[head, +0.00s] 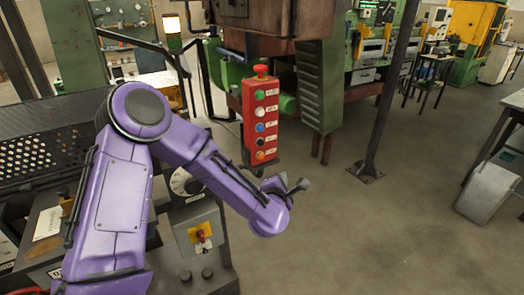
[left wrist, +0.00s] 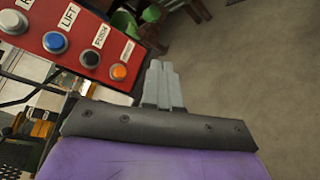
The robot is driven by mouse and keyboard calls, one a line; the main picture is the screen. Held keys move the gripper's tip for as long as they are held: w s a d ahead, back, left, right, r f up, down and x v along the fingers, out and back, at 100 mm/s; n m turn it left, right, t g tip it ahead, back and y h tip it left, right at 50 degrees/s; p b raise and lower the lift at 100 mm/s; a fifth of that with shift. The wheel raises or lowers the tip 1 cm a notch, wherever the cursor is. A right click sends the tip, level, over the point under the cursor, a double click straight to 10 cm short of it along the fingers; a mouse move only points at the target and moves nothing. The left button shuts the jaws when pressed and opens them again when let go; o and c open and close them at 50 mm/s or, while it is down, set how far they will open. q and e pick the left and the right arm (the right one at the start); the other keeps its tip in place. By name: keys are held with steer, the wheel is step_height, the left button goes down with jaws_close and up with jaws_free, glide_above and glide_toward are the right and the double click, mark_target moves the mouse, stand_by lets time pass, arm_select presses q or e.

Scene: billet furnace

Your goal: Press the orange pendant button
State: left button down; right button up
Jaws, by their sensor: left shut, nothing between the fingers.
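The red pendant (head: 246,130) hangs left of centre in the head view, with a column of buttons and a red knob on top. Its lowest button is the orange button (head: 260,155). In the left wrist view the orange button (left wrist: 119,72) is at the pendant's near end, beside the black PUSH button (left wrist: 90,58). My left gripper (head: 302,185) is to the right of and below the orange button, apart from it. In the left wrist view its fingers (left wrist: 161,84) are together and empty, right of the orange button. My right gripper is not in view.
A control console (head: 192,225) with a dial and a red switch stands below the pendant, behind my left arm. A dark post (head: 388,95) stands to the right. The floor right of the gripper is open, with a bench at the far right.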

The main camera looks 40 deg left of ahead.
mark_target(261, 156)
arm_select(q)
steer(key=shift+w+r, duration=0.1)
steer(key=w+a+p, duration=0.1)
steer(key=w+a, duration=0.2)
steer(key=a, duration=0.5)
steer(key=shift+w, duration=0.15)
steer(key=shift+a, duration=0.1)
stand_by(2.0)
steer(key=shift+w+a, duration=0.15)
steer(key=shift+a, duration=0.2)
